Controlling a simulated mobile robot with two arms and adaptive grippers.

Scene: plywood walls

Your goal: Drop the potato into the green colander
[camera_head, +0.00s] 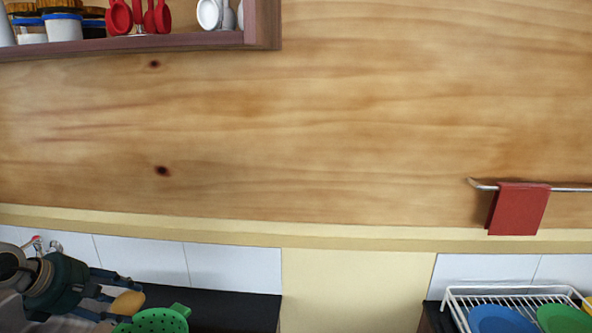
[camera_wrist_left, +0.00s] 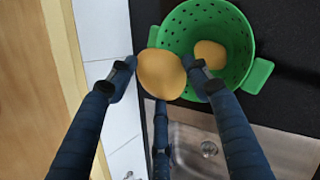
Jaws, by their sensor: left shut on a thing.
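The tan potato (camera_head: 128,303) is held in my left gripper (camera_head: 112,292), at the lower left of the head view. In the left wrist view the same potato (camera_wrist_left: 160,73) sits between the dark blue fingers of the gripper (camera_wrist_left: 162,80), which are shut on it. The green colander (camera_head: 160,321) is just right of the held potato in the head view, cut off by the bottom edge. In the left wrist view the potato overlaps the near left rim of the colander (camera_wrist_left: 183,28). A second tan, rounded item (camera_wrist_left: 210,54) lies inside the colander. My right gripper is not in view.
The colander stands on a black counter (camera_head: 230,306) beside a metal sink (camera_wrist_left: 200,145). A white dish rack (camera_head: 470,296) with blue and green plates is at the lower right. A red towel (camera_head: 518,208) hangs on a rail. A shelf (camera_head: 150,43) is at the upper left.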

